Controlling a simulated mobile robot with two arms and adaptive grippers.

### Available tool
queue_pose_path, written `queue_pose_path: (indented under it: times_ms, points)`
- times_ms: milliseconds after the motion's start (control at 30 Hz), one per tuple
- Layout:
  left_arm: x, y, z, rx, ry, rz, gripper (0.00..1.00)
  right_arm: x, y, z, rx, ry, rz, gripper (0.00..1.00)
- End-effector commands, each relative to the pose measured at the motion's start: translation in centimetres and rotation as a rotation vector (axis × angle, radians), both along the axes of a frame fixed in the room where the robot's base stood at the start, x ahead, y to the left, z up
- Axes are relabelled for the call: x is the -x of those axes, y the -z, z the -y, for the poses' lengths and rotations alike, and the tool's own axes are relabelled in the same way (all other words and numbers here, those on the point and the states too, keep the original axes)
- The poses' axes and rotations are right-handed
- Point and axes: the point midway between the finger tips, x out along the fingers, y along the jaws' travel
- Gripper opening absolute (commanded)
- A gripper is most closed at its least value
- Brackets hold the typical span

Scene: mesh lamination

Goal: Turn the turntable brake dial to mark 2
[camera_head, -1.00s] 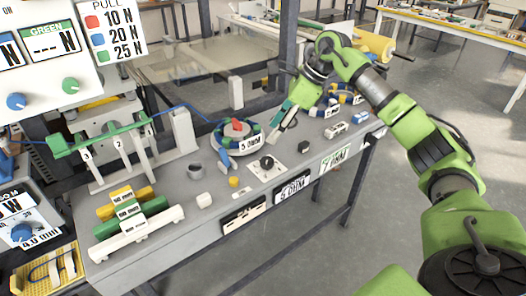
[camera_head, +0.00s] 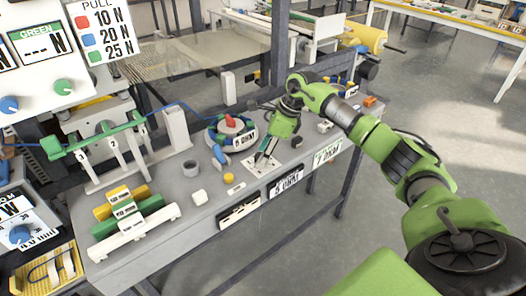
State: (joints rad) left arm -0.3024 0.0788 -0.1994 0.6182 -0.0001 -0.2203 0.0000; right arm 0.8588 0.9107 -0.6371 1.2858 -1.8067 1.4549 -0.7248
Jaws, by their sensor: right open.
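The brake dial's white plate (camera_head: 250,167) lies on the grey bench beside the turntable (camera_head: 231,132), which has a blue and green ring and a red piece on top. My right gripper (camera_head: 265,158) points down over this plate, its dark fingers open around or just above the dial's black knob. The fingers hide most of the knob, so I cannot tell whether they touch it or which mark it points to. My left gripper is not in view.
A dark round piece (camera_head: 297,142) sits to the right of my gripper. A yellow cap (camera_head: 228,178), a white block (camera_head: 199,197) and a grey ring (camera_head: 191,168) stand to the left. The bench's front edge carries labelled plates (camera_head: 286,183).

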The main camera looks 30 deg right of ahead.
Motion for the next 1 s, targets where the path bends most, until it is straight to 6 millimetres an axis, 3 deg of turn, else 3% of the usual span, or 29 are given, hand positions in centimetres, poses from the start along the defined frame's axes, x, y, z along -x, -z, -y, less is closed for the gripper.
queue_pose_path:
  times_ms: [333, 500, 1000]
  points:
    - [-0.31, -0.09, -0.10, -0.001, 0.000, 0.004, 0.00, -0.14, 0.46, -0.16, 0.000, -0.001, 0.002, 0.45]
    - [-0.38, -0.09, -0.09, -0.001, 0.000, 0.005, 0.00, -0.13, 0.45, -0.16, 0.001, -0.001, 0.001, 0.07]
    - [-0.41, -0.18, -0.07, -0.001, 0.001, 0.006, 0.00, -0.02, 0.48, -0.16, 0.003, 0.093, 0.000, 0.07]
